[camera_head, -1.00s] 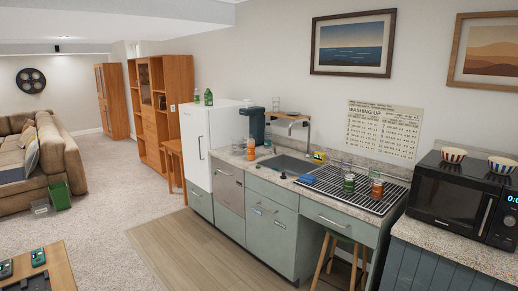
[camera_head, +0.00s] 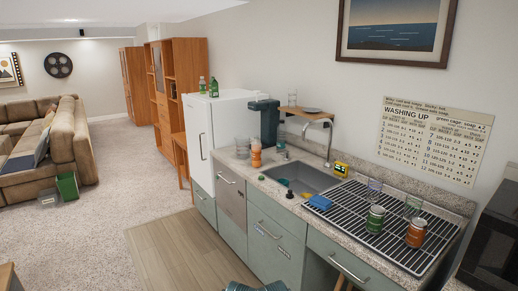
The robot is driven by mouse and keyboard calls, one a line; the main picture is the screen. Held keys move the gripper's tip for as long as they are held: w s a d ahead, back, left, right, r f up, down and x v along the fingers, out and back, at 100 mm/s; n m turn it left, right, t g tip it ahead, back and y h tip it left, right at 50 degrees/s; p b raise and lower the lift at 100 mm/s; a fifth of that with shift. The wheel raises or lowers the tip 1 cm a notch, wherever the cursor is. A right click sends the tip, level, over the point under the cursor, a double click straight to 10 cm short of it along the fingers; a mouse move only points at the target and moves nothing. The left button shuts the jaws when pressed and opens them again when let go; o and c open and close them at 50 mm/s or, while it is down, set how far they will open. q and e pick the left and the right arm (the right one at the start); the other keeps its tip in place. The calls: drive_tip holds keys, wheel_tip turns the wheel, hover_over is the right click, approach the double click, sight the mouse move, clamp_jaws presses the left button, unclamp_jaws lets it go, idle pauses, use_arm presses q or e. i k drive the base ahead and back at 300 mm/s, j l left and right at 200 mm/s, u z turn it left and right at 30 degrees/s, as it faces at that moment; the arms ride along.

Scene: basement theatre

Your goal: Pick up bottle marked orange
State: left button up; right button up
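An orange container with a pale top (camera_head: 416,232) stands upright on the drying rack, right of a green one (camera_head: 375,218). A second orange object (camera_head: 256,155), a bottle or stacked cups, stands on the counter left of the sink. The lettering on all of these is too small to read, so I cannot tell which is marked orange.
The drying rack (camera_head: 345,226) holds clear glasses and a blue sponge (camera_head: 320,202). A tap (camera_head: 328,145) rises behind the sink (camera_head: 300,178). A dark microwave (camera_head: 495,245) is at right.

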sight(257, 145)
drive_tip(key=i+j, duration=0.2)
drive_tip(key=i, duration=0.35)
drive_tip(key=i+j, duration=0.2)
drive_tip(key=i, duration=0.35)
drive_tip(key=i+j, duration=0.15)
drive_tip(key=i, duration=0.35)
drive_tip(key=j+u, duration=0.05)
